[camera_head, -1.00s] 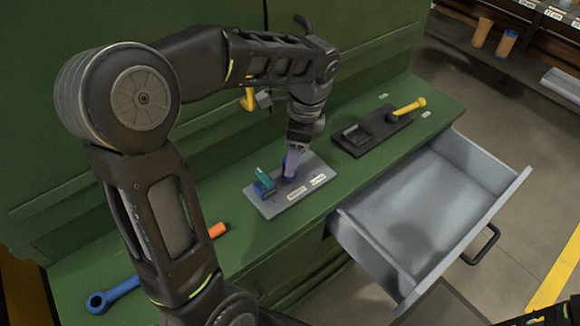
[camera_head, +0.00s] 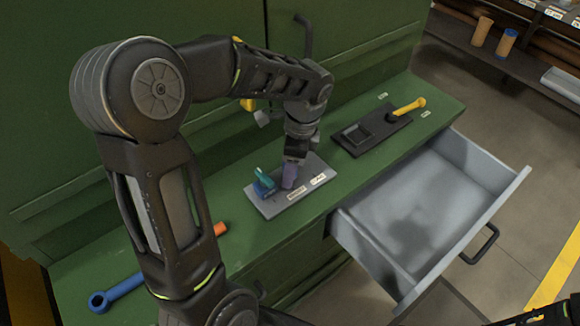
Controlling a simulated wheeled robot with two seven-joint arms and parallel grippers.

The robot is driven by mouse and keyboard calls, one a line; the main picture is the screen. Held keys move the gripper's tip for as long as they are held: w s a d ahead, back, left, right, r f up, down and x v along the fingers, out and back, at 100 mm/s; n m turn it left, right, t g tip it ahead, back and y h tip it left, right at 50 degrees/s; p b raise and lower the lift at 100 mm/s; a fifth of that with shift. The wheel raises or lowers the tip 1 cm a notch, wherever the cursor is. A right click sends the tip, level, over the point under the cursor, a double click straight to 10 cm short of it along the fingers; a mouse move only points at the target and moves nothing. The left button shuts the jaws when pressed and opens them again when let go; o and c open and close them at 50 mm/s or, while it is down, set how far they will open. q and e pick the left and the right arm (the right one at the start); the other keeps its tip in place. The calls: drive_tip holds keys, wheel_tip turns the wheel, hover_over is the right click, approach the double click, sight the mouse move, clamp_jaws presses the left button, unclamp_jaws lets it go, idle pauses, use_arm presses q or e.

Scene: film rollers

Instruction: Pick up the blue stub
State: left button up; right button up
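A grey plate (camera_head: 275,209) with white labels lies on the green bench top. On its left part sits a small blue block (camera_head: 264,188) with a teal piece (camera_head: 264,175) standing up from it. Beside it stands a short purple-blue stub (camera_head: 289,178), directly under my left gripper (camera_head: 293,161). The gripper points down and its tips meet or overlap the top of the stub. The fingers are too small and dark to tell whether they are closed on it. Only a dark piece of my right arm shows in the bottom right corner.
A black plate (camera_head: 372,135) with a yellow-handled piece (camera_head: 409,106) lies to the right. An open grey drawer (camera_head: 425,215) juts out in front. A blue ring-ended tool (camera_head: 113,295) and an orange-ended piece (camera_head: 220,229) lie at the left, partly behind my arm.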

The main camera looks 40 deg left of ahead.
use_arm(q)
clamp_jaws()
idle(0.4)
